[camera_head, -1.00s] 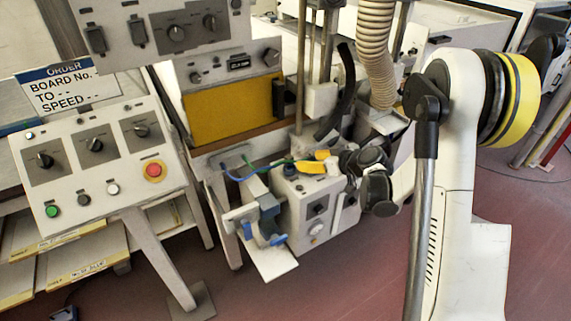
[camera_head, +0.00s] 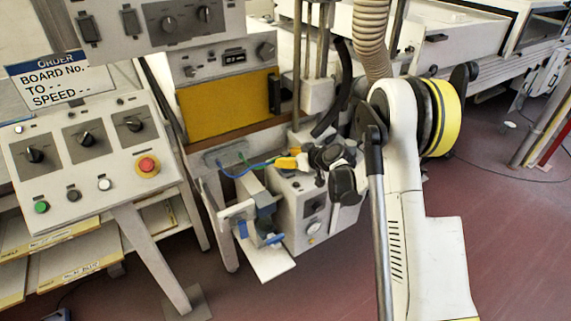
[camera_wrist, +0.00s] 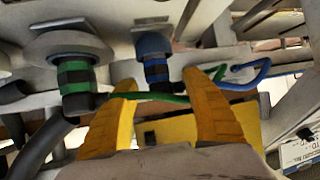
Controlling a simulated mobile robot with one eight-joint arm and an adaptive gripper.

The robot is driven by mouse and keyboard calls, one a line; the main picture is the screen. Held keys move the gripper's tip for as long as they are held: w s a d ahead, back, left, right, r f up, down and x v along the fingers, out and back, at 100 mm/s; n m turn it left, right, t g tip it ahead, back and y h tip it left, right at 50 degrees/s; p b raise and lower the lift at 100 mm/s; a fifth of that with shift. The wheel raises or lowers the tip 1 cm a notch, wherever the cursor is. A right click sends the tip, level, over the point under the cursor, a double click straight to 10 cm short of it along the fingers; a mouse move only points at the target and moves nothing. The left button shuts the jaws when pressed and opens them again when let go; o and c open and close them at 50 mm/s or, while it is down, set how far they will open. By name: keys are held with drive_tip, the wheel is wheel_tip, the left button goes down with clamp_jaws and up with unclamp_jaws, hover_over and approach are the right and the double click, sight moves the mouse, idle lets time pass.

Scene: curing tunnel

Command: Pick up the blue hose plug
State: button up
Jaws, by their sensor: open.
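The blue hose plug (camera_wrist: 155,62), with dark bands, shows in the wrist view between and just beyond the yellow fingertips of my gripper (camera_wrist: 160,80). The fingers are apart, one on each side of it, and I see no clear contact. A green hose plug (camera_wrist: 76,77) with dark bands is outside the left finger. A blue hose (camera_wrist: 250,80) and a green hose cross behind the right finger. In the head view my gripper (camera_head: 286,162) is small beside the white machine; the blue plug cannot be made out there, but the blue hose (camera_head: 236,173) shows left of the fingers.
A white control box (camera_head: 300,212) stands below my gripper, and a bracket with blue parts (camera_head: 255,225) is to its left. A ribbed duct (camera_head: 371,35) and a black hose (camera_head: 340,90) hang close by. A control panel (camera_head: 90,155) is at left.

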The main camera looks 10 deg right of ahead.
clamp_jaws()
idle(0.3)
